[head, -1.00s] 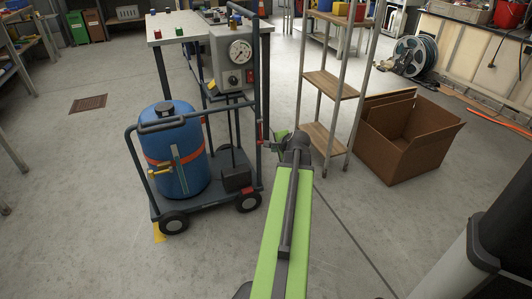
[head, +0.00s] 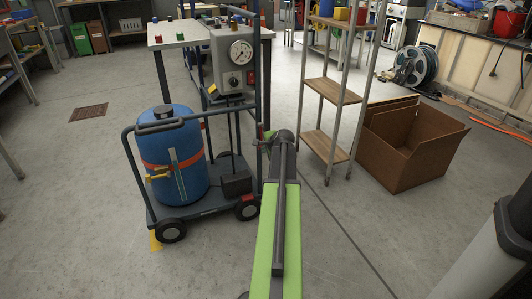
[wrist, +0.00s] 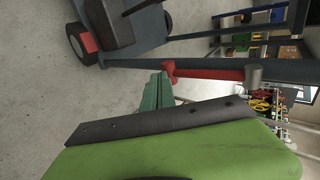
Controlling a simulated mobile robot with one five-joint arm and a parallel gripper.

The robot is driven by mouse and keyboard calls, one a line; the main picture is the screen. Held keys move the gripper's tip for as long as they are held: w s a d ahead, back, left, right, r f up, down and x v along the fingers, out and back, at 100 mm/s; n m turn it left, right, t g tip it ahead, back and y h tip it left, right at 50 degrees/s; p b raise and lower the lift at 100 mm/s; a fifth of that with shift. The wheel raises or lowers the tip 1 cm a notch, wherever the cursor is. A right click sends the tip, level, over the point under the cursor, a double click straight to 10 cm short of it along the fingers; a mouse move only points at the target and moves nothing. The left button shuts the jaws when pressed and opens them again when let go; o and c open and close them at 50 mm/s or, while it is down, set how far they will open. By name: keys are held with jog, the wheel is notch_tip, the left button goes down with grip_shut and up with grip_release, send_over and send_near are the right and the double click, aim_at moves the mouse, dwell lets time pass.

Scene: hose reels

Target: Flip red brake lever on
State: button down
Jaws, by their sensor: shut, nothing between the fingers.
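A red lever (wrist: 208,73) lies along a dark post of the blue-grey cart in the wrist view. A grey collar joins it at one end, and a red knob is at the other. Its red also shows small beside the post in the head view (head: 262,132). My gripper (wrist: 157,92) is shut and empty, its green fingers close to the knob; I cannot tell whether they touch. In the head view my gripper (head: 269,138) is beside the cart's right post, partly hidden by my own arm. A red piece (wrist: 88,42) sits at a cart wheel.
The cart (head: 210,207) carries a blue drum (head: 185,190) and a grey box with a gauge (head: 240,52). A shelf rack (head: 325,147) and an open cardboard box (head: 400,165) stand to the right. The floor at front left is clear.

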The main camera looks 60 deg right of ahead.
jog(key=shift+w+d, duration=0.6)
jog(key=shift+w, duration=0.25)
jog(key=s+a+r+p, duration=0.4)
jog(key=s+a, duration=0.3)
jog(key=s, duration=0.3)
jog(key=shift+s+a+r+p, duration=0.15)
jog(key=shift+a+r+p, duration=0.1)
jog(key=shift+r+p, duration=0.1)
